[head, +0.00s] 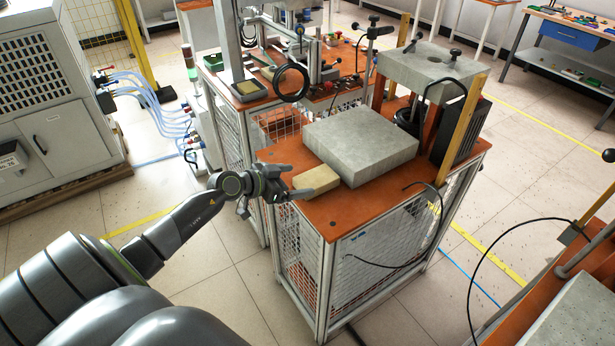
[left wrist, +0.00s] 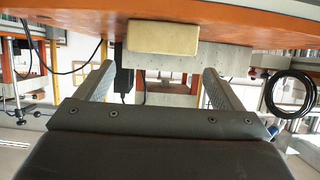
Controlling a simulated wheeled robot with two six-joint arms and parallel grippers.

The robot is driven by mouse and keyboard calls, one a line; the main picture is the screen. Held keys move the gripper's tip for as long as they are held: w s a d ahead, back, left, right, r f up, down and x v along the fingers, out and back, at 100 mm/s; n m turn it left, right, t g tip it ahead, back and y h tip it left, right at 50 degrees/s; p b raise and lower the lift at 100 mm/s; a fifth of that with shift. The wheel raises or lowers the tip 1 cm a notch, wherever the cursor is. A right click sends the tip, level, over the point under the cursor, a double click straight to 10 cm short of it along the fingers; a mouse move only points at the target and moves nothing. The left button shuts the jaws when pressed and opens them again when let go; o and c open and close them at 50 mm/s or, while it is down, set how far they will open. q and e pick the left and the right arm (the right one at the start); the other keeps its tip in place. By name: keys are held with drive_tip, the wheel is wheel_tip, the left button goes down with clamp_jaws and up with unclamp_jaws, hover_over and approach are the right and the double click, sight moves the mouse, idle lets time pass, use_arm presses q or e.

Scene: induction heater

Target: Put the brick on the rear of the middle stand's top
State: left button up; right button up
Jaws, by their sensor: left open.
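A tan brick (head: 316,181) lies flat on the orange top of the middle stand (head: 340,214), close to its left edge and beside a large grey slab. My left gripper (head: 292,181) is at that edge, open and empty, with its fingers pointing at the brick's near end. In the left wrist view, which looks upside down, the brick (left wrist: 163,39) shows just beyond and between the open fingertips (left wrist: 157,70). I cannot tell whether a finger touches it. My right gripper is not in view.
The grey slab (head: 360,140) covers much of the stand top. A press-like frame with a grey upper plate (head: 432,70) and a dark box (head: 461,130) stand behind it. A cable (head: 440,215) hangs at the right side. The front corner of the top is bare.

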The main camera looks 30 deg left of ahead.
use_arm(q)
drive_tip(key=v, duration=0.5)
drive_tip(key=shift+s+a+r, duration=0.15)
drive_tip(key=shift+s, duration=0.15)
drive_tip(key=s+a+f+n+t+y, duration=0.1)
drive_tip(key=s+a+f+n+y, duration=0.1)
drive_tip(key=f, duration=0.6)
drive_tip(key=s+a+f+n+y, duration=0.1)
drive_tip(key=s+a+f+y, duration=0.15)
drive_tip(key=f, duration=0.45)
drive_tip(key=s+f+n+g+y, duration=0.2)
drive_tip(key=s+f, duration=0.5)
drive_tip(key=f, duration=0.3)
drive_tip(key=s+f+n+g+y, duration=0.1)
drive_tip(key=s+f+g, duration=0.1)
drive_tip(key=s+f, duration=0.55)
drive_tip(key=s+d+f+g, duration=0.2)
drive_tip(key=s+d+f, duration=0.3)
drive_tip(key=s, duration=0.3)
drive_tip(key=s+d+f+g+h, duration=0.1)
drive_tip(key=s+d+f+g, duration=0.2)
drive_tip(key=s+d+f, duration=0.2)
drive_tip(key=s+d+f+g, duration=0.3)
drive_tip(key=s+d+f, duration=0.2)
drive_tip(key=s, duration=0.6)
drive_tip(key=shift+d+f+m, duration=0.4)
drive_tip(key=shift+f, duration=0.15)
drive_tip(key=shift+w, duration=0.15)
